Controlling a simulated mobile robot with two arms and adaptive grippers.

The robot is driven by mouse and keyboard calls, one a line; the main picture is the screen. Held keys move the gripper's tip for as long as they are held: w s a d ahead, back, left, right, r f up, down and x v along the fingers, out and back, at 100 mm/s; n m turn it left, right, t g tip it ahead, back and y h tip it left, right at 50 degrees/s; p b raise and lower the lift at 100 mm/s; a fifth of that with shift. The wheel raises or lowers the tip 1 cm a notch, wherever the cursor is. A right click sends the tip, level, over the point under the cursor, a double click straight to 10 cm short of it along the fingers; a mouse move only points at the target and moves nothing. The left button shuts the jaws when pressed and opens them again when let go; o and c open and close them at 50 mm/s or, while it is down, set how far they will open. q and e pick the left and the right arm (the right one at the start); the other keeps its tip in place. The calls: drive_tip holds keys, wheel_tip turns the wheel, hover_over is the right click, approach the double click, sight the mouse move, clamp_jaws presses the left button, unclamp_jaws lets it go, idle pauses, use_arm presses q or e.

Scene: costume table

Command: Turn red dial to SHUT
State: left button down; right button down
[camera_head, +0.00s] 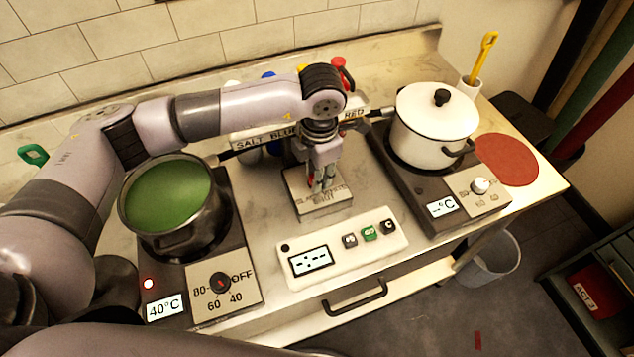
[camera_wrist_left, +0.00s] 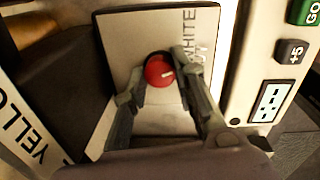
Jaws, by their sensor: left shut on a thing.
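The red dial (camera_wrist_left: 159,70) sits on a pale plate (camera_wrist_left: 125,35) with black lettering. A white mark on the dial points to the right in the left wrist view, toward the lettering side. "WHITE" is readable there and a word ending in "UT" is partly covered by a finger. My left gripper (camera_wrist_left: 156,72) is shut on the dial, one finger on each side. In the head view my left gripper (camera_head: 321,180) points down onto the small box (camera_head: 318,205) at the middle of the table and mostly hides the dial. My right gripper is out of view.
A green-filled pot (camera_head: 168,195) stands on the left hot plate, whose display reads 40°C. A white lidded pot (camera_head: 433,125) stands on the right plate. A timer panel (camera_head: 340,248) with buttons lies just in front of the box. Bottles stand behind my arm.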

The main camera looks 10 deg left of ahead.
use_arm(q)
drive_tip(key=m+b, duration=0.2)
drive_tip(key=b, duration=0.1)
drive_tip(key=shift+f+m, duration=0.2)
drive_tip(key=shift+m, duration=0.1)
drive_tip(key=shift+r+m+b, duration=0.15)
drive_tip(key=shift+m+b, duration=0.35)
drive_tip(key=shift+b, duration=0.3)
drive_tip(key=c, duration=1.3)
unclamp_jaws()
drive_tip(key=shift+r, duration=0.1)
wheel_tip(320, 180, up, 12)
drive_tip(key=shift+s+d, duration=0.15)
drive_tip(key=shift+s, duration=0.2)
